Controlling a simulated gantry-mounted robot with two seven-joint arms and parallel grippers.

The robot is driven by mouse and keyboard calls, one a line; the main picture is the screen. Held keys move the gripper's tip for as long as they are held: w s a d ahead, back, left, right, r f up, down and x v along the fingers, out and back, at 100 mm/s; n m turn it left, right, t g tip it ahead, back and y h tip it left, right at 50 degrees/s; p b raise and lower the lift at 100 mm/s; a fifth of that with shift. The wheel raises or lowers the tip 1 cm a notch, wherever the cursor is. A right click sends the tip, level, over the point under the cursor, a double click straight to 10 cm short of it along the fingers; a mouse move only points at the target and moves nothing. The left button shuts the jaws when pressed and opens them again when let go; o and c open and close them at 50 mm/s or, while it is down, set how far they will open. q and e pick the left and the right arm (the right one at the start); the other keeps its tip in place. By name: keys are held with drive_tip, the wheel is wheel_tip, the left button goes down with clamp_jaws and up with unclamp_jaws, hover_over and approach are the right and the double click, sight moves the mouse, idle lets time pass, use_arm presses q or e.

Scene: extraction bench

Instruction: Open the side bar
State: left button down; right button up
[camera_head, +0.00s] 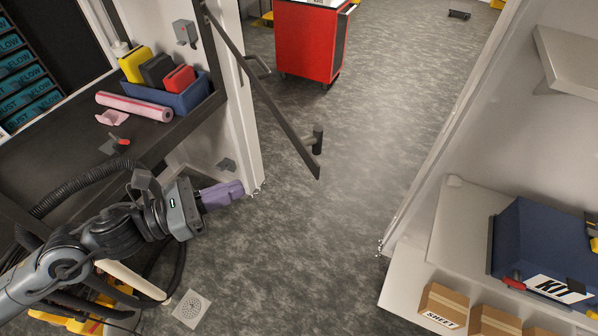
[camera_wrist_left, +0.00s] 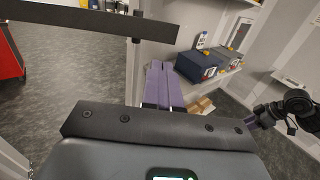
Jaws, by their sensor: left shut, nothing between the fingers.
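The side bar (camera_head: 270,100) is a long dark flat bar. In the head view it slants from the left door post down to a free end over the walkway, with a short dark upright handle (camera_head: 318,139) near that end. It also crosses the top of the left wrist view (camera_wrist_left: 85,17). My left gripper (camera_head: 238,189) has purple fingers, shut and empty, left of and apart from the bar's free end. The fingers also show in the left wrist view (camera_wrist_left: 160,72). My right gripper (camera_wrist_left: 249,119) seems to show small at the right there; its jaws are unclear.
A dark bench (camera_head: 60,165) with a blue bin (camera_head: 180,98) and pink roll is on the left. A red cabinet (camera_head: 308,40) stands beyond the bar. A white shelf (camera_head: 450,235) with a blue kit box (camera_head: 535,240) is on the right. The floor between is clear.

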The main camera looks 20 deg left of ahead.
sight(308, 162)
use_arm(q)
drive_tip(key=p+x, duration=0.2)
drive_tip(key=x, duration=0.4)
drive_tip(key=p+x, duration=0.2)
drive_tip(key=x, duration=0.3)
drive_tip(key=shift+w+d+r+p, duration=0.2)
drive_tip(key=shift+w+p, duration=0.15)
drive_tip(key=shift+p, duration=0.05)
drive_tip(key=shift+w+d+f, duration=0.2)
drive_tip(key=shift+w+d, duration=0.2)
drive_tip(key=shift+w, duration=0.05)
